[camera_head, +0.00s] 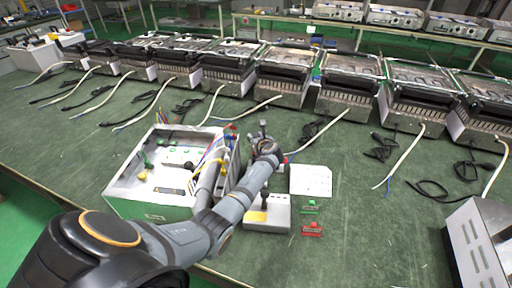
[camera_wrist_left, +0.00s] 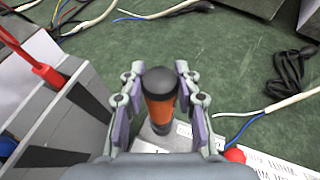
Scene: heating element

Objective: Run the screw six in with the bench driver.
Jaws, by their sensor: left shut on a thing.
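My left gripper (camera_head: 263,135) reaches over the bench between the open grey box and the white card. In the left wrist view its fingers (camera_wrist_left: 158,85) are shut on the driver (camera_wrist_left: 160,95), which has an orange and black handle. The handle stands roughly upright between the fingers. Screw six cannot be picked out. My right gripper is not in view.
Heater units (camera_head: 345,85) and loose cables line the back.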

